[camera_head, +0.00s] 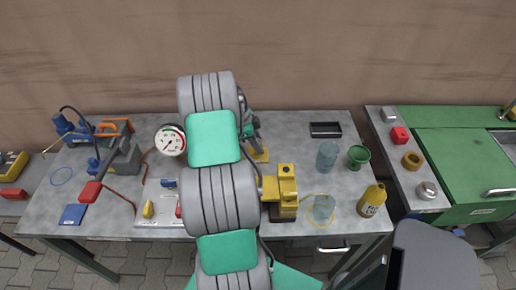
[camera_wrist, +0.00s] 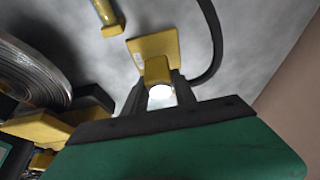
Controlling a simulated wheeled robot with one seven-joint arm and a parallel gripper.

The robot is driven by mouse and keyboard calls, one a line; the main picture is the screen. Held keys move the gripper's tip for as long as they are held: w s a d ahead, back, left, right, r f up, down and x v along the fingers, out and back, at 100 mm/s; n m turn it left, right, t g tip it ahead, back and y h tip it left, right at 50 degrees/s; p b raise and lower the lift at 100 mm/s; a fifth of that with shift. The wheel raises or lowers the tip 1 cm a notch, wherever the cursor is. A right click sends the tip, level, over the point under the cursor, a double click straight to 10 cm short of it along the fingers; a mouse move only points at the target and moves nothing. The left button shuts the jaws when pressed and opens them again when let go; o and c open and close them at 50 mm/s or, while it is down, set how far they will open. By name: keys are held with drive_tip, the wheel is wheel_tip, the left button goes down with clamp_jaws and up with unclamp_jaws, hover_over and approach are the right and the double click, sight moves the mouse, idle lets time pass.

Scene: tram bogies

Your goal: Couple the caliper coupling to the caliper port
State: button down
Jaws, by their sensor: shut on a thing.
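In the wrist view, my gripper (camera_wrist: 160,94) has its two dark fingers around a yellow fitting (camera_wrist: 155,70) with a bright round end. This fitting is in front of a square yellow plate (camera_wrist: 165,44); I cannot tell whether they are joined. It may be the caliper coupling, but I cannot be sure. A dark hose (camera_wrist: 217,40) curves past the right finger. In the head view, a yellow block with a dark base (camera_head: 286,188), possibly the caliper, stands just right of my arm. I cannot make out the caliper port. My arm hides part of the bench there.
A dial gauge (camera_head: 171,140) stands left of my arm. Blue-grey equipment (camera_head: 122,160) is farther left. Clear jars (camera_head: 327,155), a green cup (camera_head: 358,156), a yellow bottle (camera_head: 371,200) and a black tray (camera_head: 325,130) stand right. A shiny disc (camera_wrist: 35,68) shows in the wrist view.

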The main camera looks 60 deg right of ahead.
drive_tip(key=w+a+r+b, duration=0.1)
drive_tip(key=a+r+b, duration=0.2)
drive_tip(key=a+r, duration=0.8)
drive_tip(key=a, duration=0.3)
